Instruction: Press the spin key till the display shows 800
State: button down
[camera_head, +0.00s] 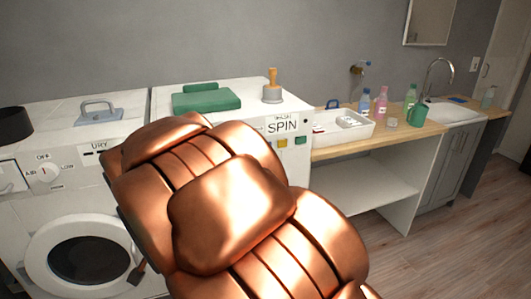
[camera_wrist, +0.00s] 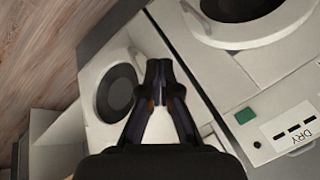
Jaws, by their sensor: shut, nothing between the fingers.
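The right-hand white machine (camera_head: 240,100) carries a SPIN label (camera_head: 283,127) on its front panel. A yellow key (camera_head: 282,143) and a green key (camera_head: 301,140) show under the label. Small dark marks above the word are too small to read, so I cannot tell the displayed number. My copper-coloured arm covers the rest of this panel. In the wrist view my gripper (camera_wrist: 158,70) is shut and empty, its fingertips in front of a white machine with a round dark door (camera_wrist: 116,93). The SPIN label and its keys cannot be made out there.
The left machine has a DRY label (camera_wrist: 291,130), a green key (camera_wrist: 245,115) and a dial (camera_head: 44,173). A white tray (camera_head: 343,134) and bottles stand on the counter.

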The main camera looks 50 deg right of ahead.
jog(key=w+d+m+t+h, duration=0.1)
jog(key=w+d+m+h, duration=0.3)
jog(key=d, duration=0.5)
jog(key=w+d+m+t+h, duration=0.1)
jog(key=w+d+m+h, duration=0.15)
jog(key=d+m, duration=0.55)
jog(key=s+d+r+m+g+h, duration=0.1)
jog(key=s+d+m+h, duration=0.1)
jog(key=d, duration=0.4)
jog(key=s+d+r+m+g+h, duration=0.1)
jog(key=s+d+r+m+h, duration=0.1)
jog(key=d, duration=0.5)
jog(key=s+d+r+m+g+h+b, duration=0.1)
jog(key=s+d+m+g+h, duration=0.1)
jog(key=s+d+m+h, duration=0.2)
jog(key=d+h, duration=0.1)
jog(key=d, duration=0.2)
jog(key=shift+d+r+h, duration=0.25)
jog(key=shift+r+h, duration=0.1)
jog(key=w+p+x, duration=0.1)
jog(key=p+x, duration=0.1)
jog(key=x, duration=0.4)
jog(key=w+p+x, duration=0.1)
jog(key=p+x, duration=0.2)
jog(key=x, duration=0.3)
jog(key=shift+w, duration=0.45)
